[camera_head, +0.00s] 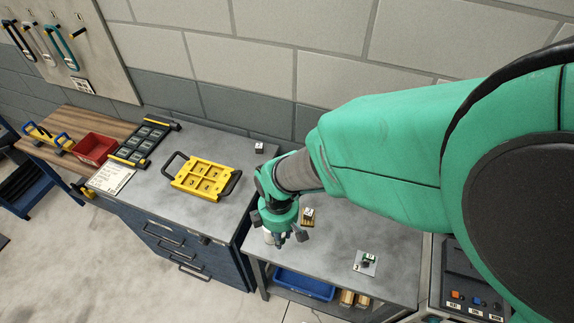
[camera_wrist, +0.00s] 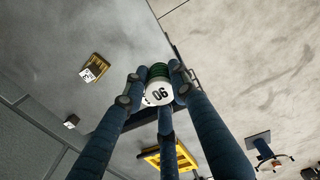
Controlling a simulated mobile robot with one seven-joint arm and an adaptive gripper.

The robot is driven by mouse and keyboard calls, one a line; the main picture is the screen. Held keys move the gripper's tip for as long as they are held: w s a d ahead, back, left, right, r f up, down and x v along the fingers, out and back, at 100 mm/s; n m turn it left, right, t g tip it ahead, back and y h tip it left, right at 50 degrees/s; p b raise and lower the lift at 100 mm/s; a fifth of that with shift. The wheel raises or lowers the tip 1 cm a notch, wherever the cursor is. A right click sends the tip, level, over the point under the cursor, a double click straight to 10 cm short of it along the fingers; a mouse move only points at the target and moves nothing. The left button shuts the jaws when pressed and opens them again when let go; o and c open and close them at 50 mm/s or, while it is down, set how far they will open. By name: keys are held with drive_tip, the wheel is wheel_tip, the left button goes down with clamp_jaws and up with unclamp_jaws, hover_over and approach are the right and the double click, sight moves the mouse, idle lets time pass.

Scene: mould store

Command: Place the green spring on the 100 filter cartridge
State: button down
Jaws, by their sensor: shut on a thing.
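In the wrist view my gripper (camera_wrist: 158,88), with its three dark blue fingers, is shut around a small green coiled thing, which I take as the green spring (camera_wrist: 159,71). A white round face with digits like 06 or 90 (camera_wrist: 158,95) shows right against it; I cannot tell whether it is part of the same piece. In the head view my gripper (camera_head: 280,236) is over the left end of the grey table, with a bit of white at its tips. A small dark and green piece (camera_head: 367,259) stands on a white plate. No label reading 100 is legible.
A labelled block (camera_head: 308,213) stands behind my gripper. A blue bin (camera_head: 304,285) sits below the table. A control panel (camera_head: 465,285) is at right.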

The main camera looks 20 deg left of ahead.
drive_tip(key=w+a, duration=0.5)
drive_tip(key=shift+a+f, duration=0.15)
drive_tip(key=shift+f, duration=0.15)
drive_tip(key=shift+w+a, duration=0.3)
drive_tip(key=shift+f, duration=1.8)
drive_tip(key=shift+f, duration=0.15)
drive_tip(key=c, duration=1.4)
unclamp_jaws()
wheel_tip(320, 180, up, 12)
